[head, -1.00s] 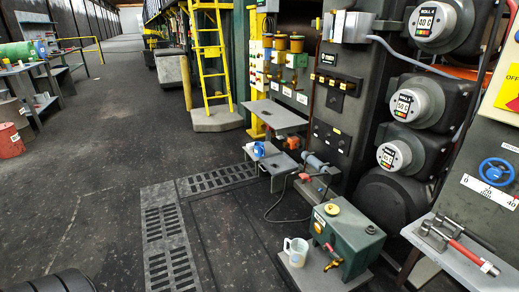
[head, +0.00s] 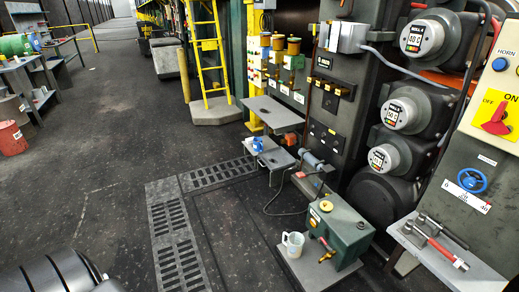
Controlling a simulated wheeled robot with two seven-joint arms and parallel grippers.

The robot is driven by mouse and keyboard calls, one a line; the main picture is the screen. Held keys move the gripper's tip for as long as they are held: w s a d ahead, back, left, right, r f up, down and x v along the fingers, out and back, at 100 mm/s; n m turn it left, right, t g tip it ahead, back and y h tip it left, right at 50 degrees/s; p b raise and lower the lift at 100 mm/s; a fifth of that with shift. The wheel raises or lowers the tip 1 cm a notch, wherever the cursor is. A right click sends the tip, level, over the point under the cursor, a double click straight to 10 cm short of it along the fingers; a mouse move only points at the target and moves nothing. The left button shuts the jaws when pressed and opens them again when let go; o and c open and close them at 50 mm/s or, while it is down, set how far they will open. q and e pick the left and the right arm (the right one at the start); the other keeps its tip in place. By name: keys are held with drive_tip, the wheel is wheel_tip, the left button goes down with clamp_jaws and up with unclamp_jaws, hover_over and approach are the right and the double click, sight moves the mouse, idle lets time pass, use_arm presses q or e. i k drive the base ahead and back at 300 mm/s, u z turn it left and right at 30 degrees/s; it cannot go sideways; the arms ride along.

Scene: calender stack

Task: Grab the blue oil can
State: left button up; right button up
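A small blue object (head: 257,144) sits on a low grey stand at mid-distance, just right of centre-left. It is too small to tell for sure whether it is the blue oil can. Neither of my grippers is in the head view. Nothing touches the blue object.
A green tank (head: 340,232) with a yellow cap and a white mug (head: 293,243) stand on a low plate. A hand tool with a red handle (head: 441,251) lies on a right shelf. A yellow ladder (head: 207,50) stands behind.

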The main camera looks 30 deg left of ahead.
sight(258, 146)
drive_tip(key=k, duration=0.45)
drive_tip(key=u, duration=1.05)
drive_tip(key=i, duration=1.2)
drive_tip(key=u, duration=1.05)
drive_tip(key=i, duration=2)
drive_tip(key=z, duration=0.6)
drive_tip(key=i, duration=1.15)
drive_tip(key=z, duration=1.4)
drive_tip(key=i, duration=0.55)
drive_tip(key=z, duration=0.45)
